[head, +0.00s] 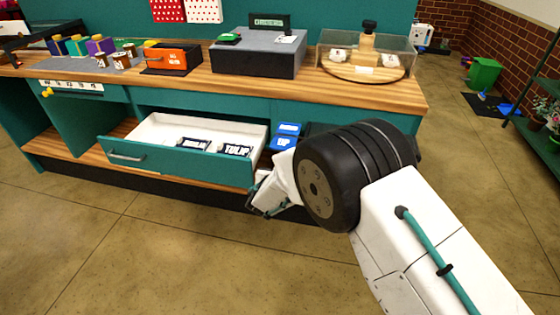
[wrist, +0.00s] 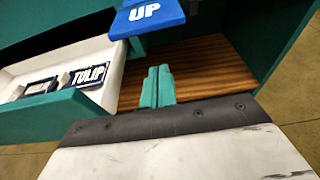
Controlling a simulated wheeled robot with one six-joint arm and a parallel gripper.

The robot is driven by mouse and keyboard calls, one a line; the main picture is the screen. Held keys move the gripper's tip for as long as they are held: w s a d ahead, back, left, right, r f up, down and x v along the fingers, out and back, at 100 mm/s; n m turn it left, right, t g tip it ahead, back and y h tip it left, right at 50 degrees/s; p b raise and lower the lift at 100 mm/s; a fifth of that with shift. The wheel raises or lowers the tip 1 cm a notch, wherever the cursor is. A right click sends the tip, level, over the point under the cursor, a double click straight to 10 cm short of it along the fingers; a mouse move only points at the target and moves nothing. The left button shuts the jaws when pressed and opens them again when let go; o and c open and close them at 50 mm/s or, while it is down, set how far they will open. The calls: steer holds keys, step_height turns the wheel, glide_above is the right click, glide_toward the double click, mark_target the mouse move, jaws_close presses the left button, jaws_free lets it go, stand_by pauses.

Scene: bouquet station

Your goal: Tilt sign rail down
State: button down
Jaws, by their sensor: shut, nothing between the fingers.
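A blue panel marked UP in white (wrist: 148,14) shows at the top of the wrist view, cut off by the frame edge. In the head view it appears as blue plates with white marks (head: 285,142) on the cabinet front, just right of the open drawer; I take this to be the sign rail. My gripper (wrist: 157,84) has its teal fingers together and empty, below and apart from the blue panel, in front of a wooden shelf. In the head view my gripper (head: 258,200) is low by the drawer's right end, partly hidden by my wrist.
The open teal drawer (head: 180,163) juts out left of my gripper, holding a TULIP sign (wrist: 88,75) and another dark sign. A wooden lower shelf (wrist: 205,70) lies behind the fingers. The counter (head: 200,82) above carries boxes and a clear case. The floor in front is clear.

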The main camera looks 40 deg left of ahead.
steer(key=v, duration=0.7)
steer(key=shift+s+r, duration=0.15)
steer(key=shift+r, duration=0.1)
steer(key=shift+d, duration=0.2)
steer(key=d+r+m+g+h, duration=0.3)
steer(key=d+r+m+h, duration=0.4)
steer(key=d, duration=0.7)
steer(key=d+r+m+g+h, duration=0.3)
steer(key=d+m, duration=0.5)
steer(key=d, duration=0.6)
steer(key=d+r+m+g+h, duration=0.35)
steer(key=d+r+m, duration=0.4)
steer(key=d, duration=0.55)
steer(key=s+d+r+m+g+y, duration=0.1)
steer(key=s+d+r+m+y, duration=0.1)
steer(key=s+d+r+m, duration=0.2)
steer(key=s+d+r+m+g+y, duration=0.1)
steer(key=s+d+r+m+y, duration=0.2)
steer(key=s+d+r+m, duration=0.2)
steer(key=s+d+r+m+g+y, duration=0.1)
steer(key=s+d+r+m+y, duration=0.2)
steer(key=s+d+m, duration=0.6)
steer(key=s+d+r, duration=0.2)
steer(key=s+d, duration=0.4)
